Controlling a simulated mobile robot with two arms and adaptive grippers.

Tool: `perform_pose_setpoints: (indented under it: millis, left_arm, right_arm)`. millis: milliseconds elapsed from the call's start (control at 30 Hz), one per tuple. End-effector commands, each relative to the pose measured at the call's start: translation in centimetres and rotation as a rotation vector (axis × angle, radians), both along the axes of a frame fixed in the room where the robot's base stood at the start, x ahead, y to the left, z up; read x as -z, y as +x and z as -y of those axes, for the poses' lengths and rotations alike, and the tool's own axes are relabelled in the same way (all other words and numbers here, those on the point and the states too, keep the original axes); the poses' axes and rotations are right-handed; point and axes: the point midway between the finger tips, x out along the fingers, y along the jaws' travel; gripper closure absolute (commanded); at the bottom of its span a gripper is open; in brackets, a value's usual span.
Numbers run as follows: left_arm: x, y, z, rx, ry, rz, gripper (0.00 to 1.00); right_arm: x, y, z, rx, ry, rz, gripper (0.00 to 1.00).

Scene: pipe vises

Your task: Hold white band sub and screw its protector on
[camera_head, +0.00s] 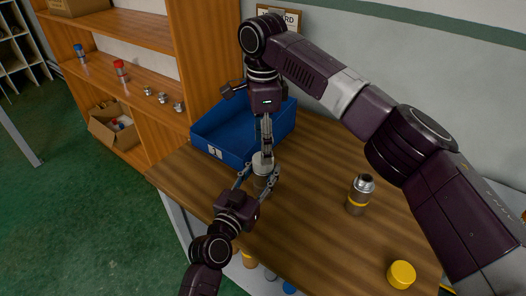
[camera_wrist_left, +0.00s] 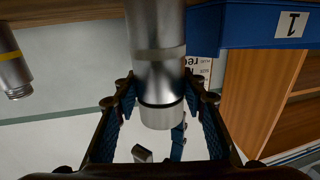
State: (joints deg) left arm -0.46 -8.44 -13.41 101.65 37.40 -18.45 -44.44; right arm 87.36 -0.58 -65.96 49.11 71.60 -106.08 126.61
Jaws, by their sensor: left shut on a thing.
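The white band sub (camera_head: 260,182) is a silver cylinder, upright between the fingers of my left gripper (camera_head: 259,181). In the left wrist view the sub (camera_wrist_left: 158,25) appears upside down with a pale band around it. My left gripper (camera_wrist_left: 161,108) is shut on it. A pale cap, seemingly the protector (camera_wrist_left: 161,115), sits at the sub's upper end, with a dark seam between them. My right gripper (camera_head: 266,150) points down from above, its fingertips at the cap. Its grip there is partly hidden.
A blue bin (camera_head: 217,151) stands just behind the grippers. A sub with a yellow band (camera_head: 359,195) stands to the right. A yellow cap (camera_head: 401,274) lies near the table's front right. Wooden shelves (camera_head: 140,75) stand at left. The table's middle right is mostly clear.

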Motion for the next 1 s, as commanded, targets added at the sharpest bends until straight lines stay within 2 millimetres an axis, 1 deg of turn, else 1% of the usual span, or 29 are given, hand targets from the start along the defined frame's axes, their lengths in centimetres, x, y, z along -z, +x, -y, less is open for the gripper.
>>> perform_pose_setpoints:
  millis: [33, 100, 300, 333, 400, 533, 667, 1000]
  left_arm:
    - [0.03, -0.02, 0.05, 0.001, -0.002, -0.001, 1.00]
    - [0.03, -0.02, 0.05, 0.001, -0.002, -0.001, 1.00]
    - [0.02, -0.02, 0.05, 0.001, -0.002, -0.001, 1.00]
    - [0.02, -0.02, 0.05, 0.001, -0.002, -0.001, 1.00]
    - [0.02, -0.02, 0.05, 0.001, -0.002, -0.001, 1.00]
    - [0.02, -0.02, 0.05, 0.001, -0.002, -0.001, 1.00]
    - [0.01, -0.02, 0.05, 0.001, -0.002, -0.001, 1.00]
    - [0.01, -0.02, 0.05, 0.001, -0.002, -0.001, 1.00]
  right_arm:
    - [-0.58, -0.03, -0.06, 0.000, 0.001, -0.001, 0.43]
    - [-0.98, -0.04, -0.05, -0.001, 0.001, -0.001, 0.43]
    - [-1.01, -0.04, 0.00, -0.001, 0.000, -0.001, 0.43]
    - [-1.01, -0.04, 0.00, -0.001, 0.000, -0.002, 0.45]
    - [-1.01, -0.04, 0.00, -0.006, 0.000, -0.002, 0.46]
    - [-1.03, -0.03, 0.00, -0.070, 0.000, -0.001, 0.46]
    - [-1.12, -0.02, 0.01, -0.231, -0.001, -0.001, 0.46]
    - [-1.35, -0.04, 0.00, -0.830, -0.002, -0.002, 0.46]
